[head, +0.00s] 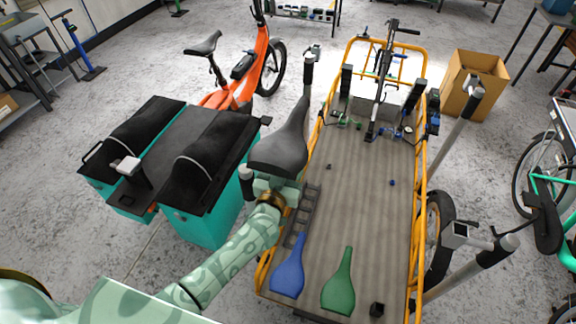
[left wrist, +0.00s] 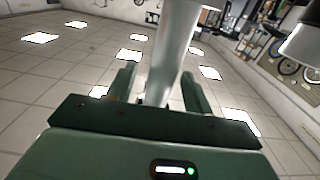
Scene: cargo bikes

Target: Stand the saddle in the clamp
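A dark grey saddle (head: 279,152) is above the left edge of the cargo bed, nose pointing to the far side. My left gripper (head: 272,184) is directly under its rear, and the saddle hides the fingertips. In the left wrist view a silver post (left wrist: 168,60) stands between the fingers of my left gripper (left wrist: 158,85), which appear closed around it; it looks like the saddle's post. I cannot tell which clamp the task means. A silver clamp-like head (head: 458,234) is at the right, and another (head: 476,82) is further back. My right gripper is not in view.
The orange-framed cargo bed (head: 360,205) holds a blue saddle-shaped piece (head: 288,272), a green one (head: 338,285) and a dark rack (head: 302,215). Teal boxes (head: 200,215) stand at the left, with a small pale block (head: 126,166) on a dark stem. The bed's middle is mostly clear.

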